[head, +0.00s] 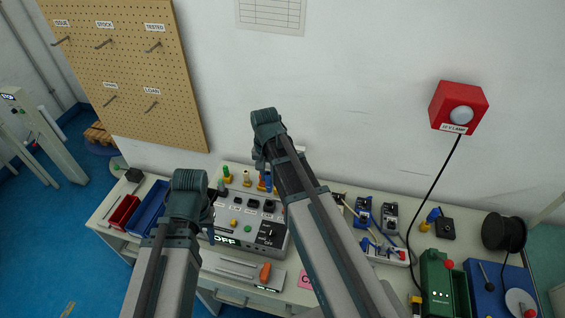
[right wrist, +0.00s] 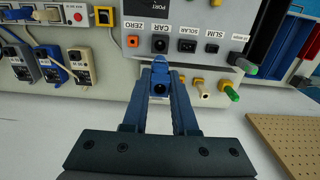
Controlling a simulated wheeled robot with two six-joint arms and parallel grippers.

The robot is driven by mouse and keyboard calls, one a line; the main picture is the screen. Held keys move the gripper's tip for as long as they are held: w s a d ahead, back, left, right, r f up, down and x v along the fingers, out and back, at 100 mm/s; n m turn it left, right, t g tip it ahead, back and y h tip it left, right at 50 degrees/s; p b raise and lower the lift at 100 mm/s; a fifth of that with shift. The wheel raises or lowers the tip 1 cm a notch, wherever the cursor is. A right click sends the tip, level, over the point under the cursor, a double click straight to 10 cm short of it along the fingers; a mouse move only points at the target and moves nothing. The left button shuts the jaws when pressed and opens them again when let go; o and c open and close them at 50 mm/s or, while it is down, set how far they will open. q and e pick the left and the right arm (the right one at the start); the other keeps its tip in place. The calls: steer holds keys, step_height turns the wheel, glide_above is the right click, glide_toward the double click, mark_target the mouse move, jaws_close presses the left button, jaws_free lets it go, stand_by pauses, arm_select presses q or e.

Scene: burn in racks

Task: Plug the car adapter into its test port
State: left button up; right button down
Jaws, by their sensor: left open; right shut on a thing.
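The blue car adapter (right wrist: 160,83) is between the fingertips of my right gripper (right wrist: 160,92) in the right wrist view, shut on it. It sits close to the port panel, and its blue tip points at the black socket (right wrist: 159,45) labelled CAR. A small gap seems to show, but I cannot tell contact for sure. In the head view my right gripper (head: 264,165) is behind the test box, mostly hidden by its own arm. My left gripper (head: 208,205) is open, at the left of the test box (head: 240,228), its fingers largely hidden by the arm.
Other sockets, such as SOLAR (right wrist: 187,46) and SLIM (right wrist: 211,48), flank CAR. Green, cream and orange plugs (right wrist: 226,84) stand beside the gripper. Blue and grey chargers (right wrist: 50,62) are at the left. Red and blue bins (head: 148,208) lie left of the box; a pegboard (head: 130,70) hangs behind.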

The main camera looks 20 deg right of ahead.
mark_target(268, 186)
steer(key=shift+s+a+r, duration=0.2)
steer(key=shift+s+r, duration=0.2)
steer(key=shift+s, duration=0.05)
steer(key=shift+f, duration=0.15)
step_height(268, 186, down, 6)
steer(key=b, duration=0.5)
steer(key=shift+b, duration=0.4)
steer(key=shift+r, duration=0.2)
steer(key=c, duration=1.3)
jaws_free()
jaws_close()
